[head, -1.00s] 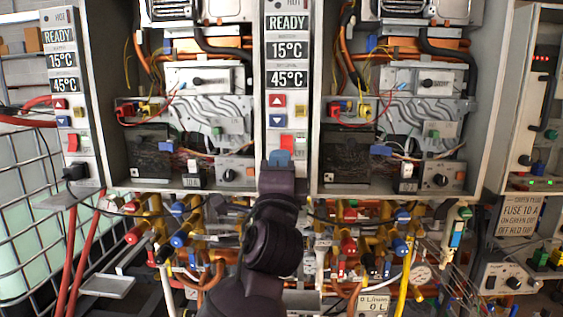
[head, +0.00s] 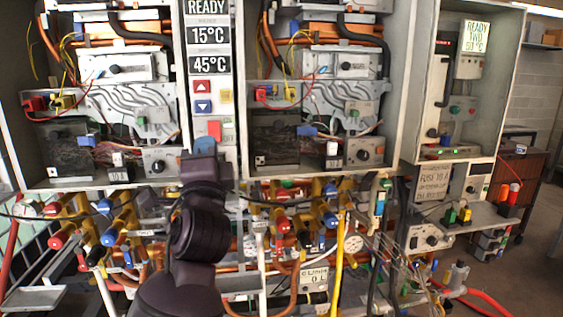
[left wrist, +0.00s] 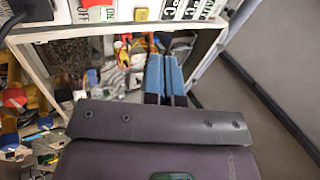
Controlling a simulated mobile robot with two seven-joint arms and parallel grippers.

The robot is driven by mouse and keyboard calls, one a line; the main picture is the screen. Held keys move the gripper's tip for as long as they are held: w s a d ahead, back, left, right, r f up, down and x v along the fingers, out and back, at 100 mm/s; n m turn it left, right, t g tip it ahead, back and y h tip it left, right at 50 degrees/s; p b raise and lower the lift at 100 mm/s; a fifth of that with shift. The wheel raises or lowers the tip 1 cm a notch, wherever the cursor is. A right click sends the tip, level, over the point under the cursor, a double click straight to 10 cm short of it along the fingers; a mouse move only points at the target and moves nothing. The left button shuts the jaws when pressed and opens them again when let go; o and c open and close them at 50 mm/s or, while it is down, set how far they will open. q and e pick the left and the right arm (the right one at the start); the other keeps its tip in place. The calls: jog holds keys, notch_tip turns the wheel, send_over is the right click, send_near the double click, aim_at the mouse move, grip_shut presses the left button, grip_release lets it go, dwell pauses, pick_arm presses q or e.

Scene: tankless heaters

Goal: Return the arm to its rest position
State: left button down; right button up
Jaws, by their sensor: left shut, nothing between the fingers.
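My left arm rises from the bottom of the head view, dark purple-black, in front of the heater bank. Its gripper (head: 204,146) is seen from behind, its blue tips overlapping the lower part of the central control panel (head: 202,68), just under a red switch (head: 214,130). Whether it touches the panel cannot be told there. In the left wrist view two blue fingers (left wrist: 164,75) lie close together, shut, with nothing held between them. My right gripper is not in view.
Open heater cabinets with wiring stand on both sides of the panel. Below them are valves with red and blue caps (head: 119,228) and a yellow pipe (head: 337,265). A grey unit (head: 464,85) stands to the right. Bare floor (head: 540,260) shows at far right.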

pick_arm(q)
notch_tip(320, 180, down, 26)
jog(key=s+a+n+g+h, duration=0.15)
jog(key=n+g+h, duration=0.25)
jog(key=n+h, duration=0.4)
jog(key=s+a+f+n+g+y, duration=0.1)
jog(key=s+a+f+g, duration=0.3)
jog(key=s+f, duration=0.8)
jog(key=s+a+f+n+g+y, duration=0.1)
jog(key=s+a+f+n+g, duration=0.2)
jog(key=s+f, duration=0.9)
notch_tip(320, 180, down, 4)
jog(key=shift+s+a+f+n+g, duration=0.1)
jog(key=shift+s+a+n+g, duration=0.25)
jog(key=shift+a+n, duration=0.3)
jog(key=shift+w, duration=0.1)
